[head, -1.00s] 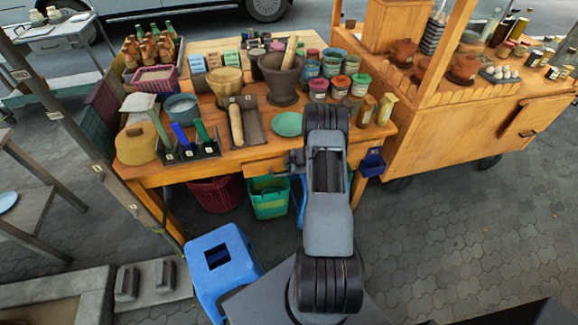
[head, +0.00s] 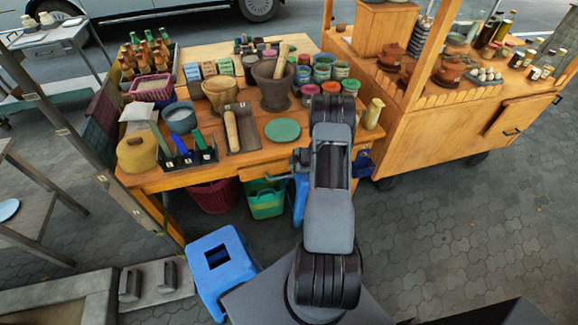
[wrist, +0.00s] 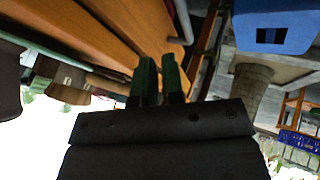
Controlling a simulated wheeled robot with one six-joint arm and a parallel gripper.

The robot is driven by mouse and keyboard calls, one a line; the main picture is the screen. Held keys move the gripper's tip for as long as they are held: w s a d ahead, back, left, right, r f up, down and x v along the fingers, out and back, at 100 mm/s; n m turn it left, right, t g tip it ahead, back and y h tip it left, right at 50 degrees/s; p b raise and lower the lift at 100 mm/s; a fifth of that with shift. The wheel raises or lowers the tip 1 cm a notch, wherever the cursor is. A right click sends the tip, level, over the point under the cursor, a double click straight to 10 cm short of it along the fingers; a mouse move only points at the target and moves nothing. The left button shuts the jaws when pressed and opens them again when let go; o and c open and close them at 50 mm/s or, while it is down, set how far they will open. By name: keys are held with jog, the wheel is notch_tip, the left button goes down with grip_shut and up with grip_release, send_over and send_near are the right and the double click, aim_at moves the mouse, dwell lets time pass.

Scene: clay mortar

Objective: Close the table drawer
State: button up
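The wooden table (head: 255,88) stands ahead in the head view. Its drawer front (head: 262,168) is below the tabletop's near edge and seems to jut out a little; my arm hides its right part. A grey bar handle (head: 277,178) is on the drawer front. In the wrist view, the orange drawer front (wrist: 140,22) and the grey handle (wrist: 181,22) are just beyond my gripper (wrist: 159,62). Its two dark green fingers are together with only a thin gap, holding nothing. Contact with the handle or the drawer front cannot be told.
A blue stool (head: 232,268) stands in front of the table. A green basket (head: 264,199) and a red basket (head: 214,194) are under it. Mortars, jars and a green plate (head: 282,130) crowd the tabletop. A wooden cart (head: 430,140) stands to the right; paving before it is clear.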

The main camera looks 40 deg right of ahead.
jog(key=shift+o, duration=0.7)
jog(key=shift+s+f+b, duration=0.15)
jog(key=shift+f+b, duration=0.15)
jog(key=shift+b, duration=0.3)
jog(key=o, duration=0.4)
notch_tip(320, 180, down, 6)
jog(key=s+a+n+t+y+b, duration=0.1)
jog(key=t+b, duration=0.3)
jog(key=b, duration=1.5)
jog(key=shift+s+a+f+n+t+b, duration=0.25)
jog(key=shift+s+a+n+t+b, duration=0.15)
jog(key=shift+a+n, duration=0.35)
jog(key=n+t+h+b, duration=0.3)
jog(key=t+b, duration=0.5)
jog(key=b, duration=1.6)
send_near(279, 178)
jog(key=shift+n+y, duration=0.3)
jog(key=shift+n, duration=0.25)
jog(key=w, duration=0.3)
jog(key=w+b, duration=0.1)
jog(key=w, duration=0.2)
jog(key=w+r, duration=0.1)
jog(key=w, duration=0.3)
jog(key=shift+w+b, duration=0.1)
jog(key=shift+b, duration=0.25)
jog(key=shift+d, duration=0.1)
grip_shut()
